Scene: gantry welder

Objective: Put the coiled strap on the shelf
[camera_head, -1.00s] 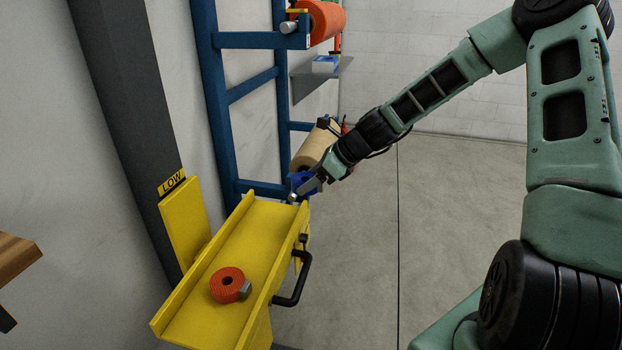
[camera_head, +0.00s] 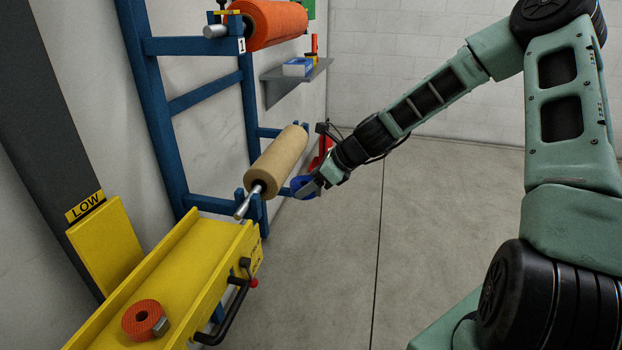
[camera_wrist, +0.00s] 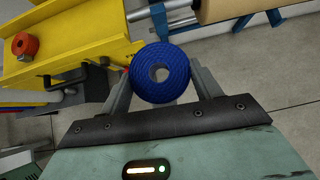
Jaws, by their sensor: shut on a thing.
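My gripper (camera_head: 305,188) is shut on a blue coiled strap (camera_wrist: 178,65), with one finger on each side of the coil in the wrist view. The blue strap also shows in the head view (camera_head: 299,183), held in the air just right of the tan roll. A second coiled strap, orange (camera_head: 143,319), lies in the yellow trough (camera_head: 185,262) at lower left. A grey wall shelf (camera_head: 318,69) is at the back, beyond the blue rack, and carries a blue and white box (camera_head: 298,67) and a small red and yellow item.
A blue rack (camera_head: 180,150) bears an orange roll (camera_head: 270,24) above and a tan roll (camera_head: 277,158) below, close to my gripper. The yellow trough has a black handle (camera_head: 228,315) on its side. The floor at right is clear.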

